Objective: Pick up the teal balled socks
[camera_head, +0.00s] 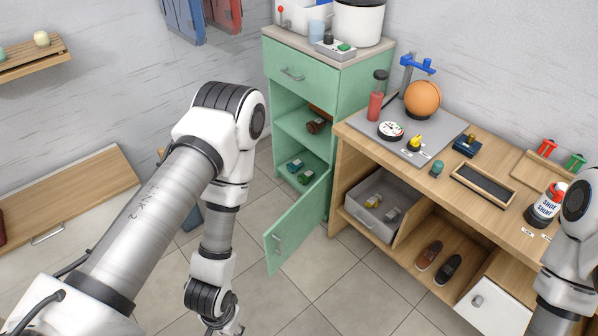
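A small rounded teal item (437,168) stands on the wooden bench top, right of the grey mat; it looks like the teal balled socks, but it is too small to be sure. My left arm reaches down at the left centre. Its gripper (224,326) is at the bottom edge, partly cut off, low over the floor and well apart from the teal item; its fingers are not clear. My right arm shows at the right edge, but its gripper is out of the picture.
A green cabinet (315,82) stands with its lower door (300,228) swung open; small blue and green items lie inside. A grey bin (368,226) and shoes (448,269) are under the bench.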

